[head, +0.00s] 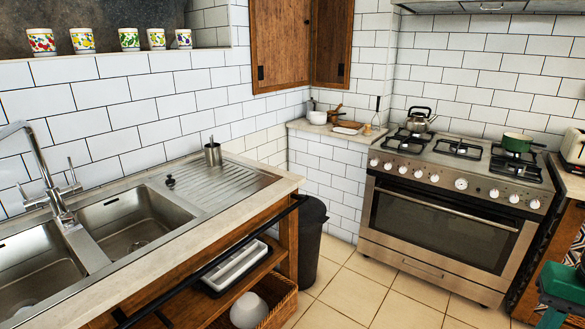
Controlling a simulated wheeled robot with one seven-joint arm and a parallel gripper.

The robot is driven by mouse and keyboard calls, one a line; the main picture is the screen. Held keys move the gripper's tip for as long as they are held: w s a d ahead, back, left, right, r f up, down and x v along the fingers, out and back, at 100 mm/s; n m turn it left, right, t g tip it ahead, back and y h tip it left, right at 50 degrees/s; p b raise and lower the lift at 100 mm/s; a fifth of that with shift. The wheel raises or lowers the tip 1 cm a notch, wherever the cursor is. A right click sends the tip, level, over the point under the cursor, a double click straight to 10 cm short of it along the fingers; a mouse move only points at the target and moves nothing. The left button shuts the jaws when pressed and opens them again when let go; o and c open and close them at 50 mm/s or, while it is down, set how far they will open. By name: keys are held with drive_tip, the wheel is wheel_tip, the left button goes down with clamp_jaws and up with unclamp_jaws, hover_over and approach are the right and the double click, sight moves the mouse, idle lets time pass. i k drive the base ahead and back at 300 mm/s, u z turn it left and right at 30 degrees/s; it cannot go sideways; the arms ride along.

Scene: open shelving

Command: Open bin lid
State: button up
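The bin (304,250) is a dark grey, upright container on the tiled floor, just past the right end of the sink counter. Its top (314,208) looks dark and covered, but the counter corner hides its left side and the lid's details are too small to tell. I cannot make out my gripper in the head view. A green and dark object (562,285) is cut off at the lower right edge, and I cannot tell what it is.
The wooden sink counter (245,201) with a black front rail stands left of the bin. A wicker basket (285,302) sits on its low shelf. The steel stove (440,218) stands to the right. Tiled floor (362,300) is clear in front of the bin and stove.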

sight(312, 212)
drive_tip(key=u, duration=0.15)
drive_tip(key=i, duration=0.75)
drive_tip(key=u, duration=0.05)
drive_tip(key=k, duration=0.45)
drive_tip(key=u, duration=0.25)
drive_tip(key=i, duration=1.35)
drive_tip(key=z, duration=0.4)
